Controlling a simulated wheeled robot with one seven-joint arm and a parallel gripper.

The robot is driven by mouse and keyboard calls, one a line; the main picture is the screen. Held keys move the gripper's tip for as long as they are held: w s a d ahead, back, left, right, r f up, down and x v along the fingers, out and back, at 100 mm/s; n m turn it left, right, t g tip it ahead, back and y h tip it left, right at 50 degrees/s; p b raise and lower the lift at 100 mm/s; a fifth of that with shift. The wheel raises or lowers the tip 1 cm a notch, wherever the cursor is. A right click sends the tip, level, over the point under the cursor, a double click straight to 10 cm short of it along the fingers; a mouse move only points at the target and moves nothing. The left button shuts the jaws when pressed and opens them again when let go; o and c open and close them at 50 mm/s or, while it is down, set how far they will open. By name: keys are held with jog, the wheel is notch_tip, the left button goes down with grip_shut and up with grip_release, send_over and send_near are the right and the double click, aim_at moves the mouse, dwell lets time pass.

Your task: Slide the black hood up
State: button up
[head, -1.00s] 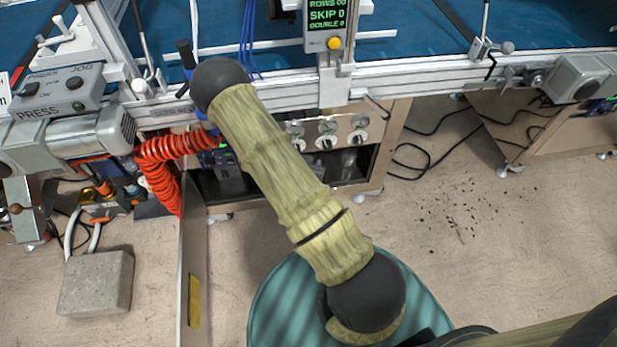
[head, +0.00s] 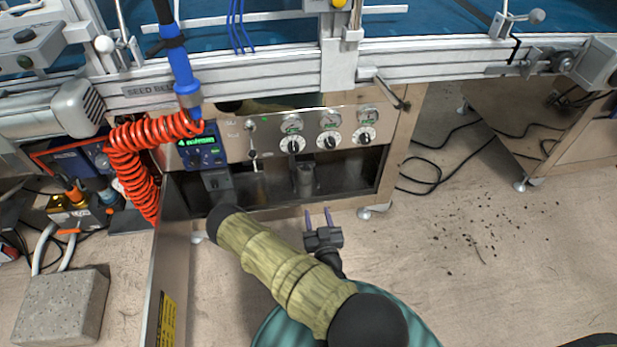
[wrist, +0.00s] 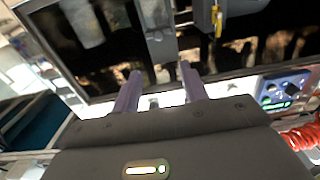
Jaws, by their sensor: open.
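My gripper (head: 318,219) is open and empty, low in front of the steel cabinet, its two purple fingers pointing at the cabinet's lower edge. In the wrist view, my gripper (wrist: 161,72) has the fingers apart, with a grey upright part (wrist: 158,32) beyond the gap. No part is plainly a black hood. A dark grey box (head: 218,183) hangs under the small blue display, left of and above my gripper; whether it is the hood I cannot tell. A dark recess or panel (head: 350,172) fills the cabinet front behind the fingers.
Dials and knobs (head: 330,140) line the panel above the recess. A coiled orange hose (head: 135,160) hangs at left beside a steel door edge (head: 168,255). A concrete block (head: 62,308) lies on the floor.

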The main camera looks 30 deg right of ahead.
jog(key=shift+d, duration=0.1)
jog(key=b, duration=0.8)
send_near(307, 169)
jog(key=x, duration=0.8)
jog(key=shift+d, duration=0.1)
grip_shut()
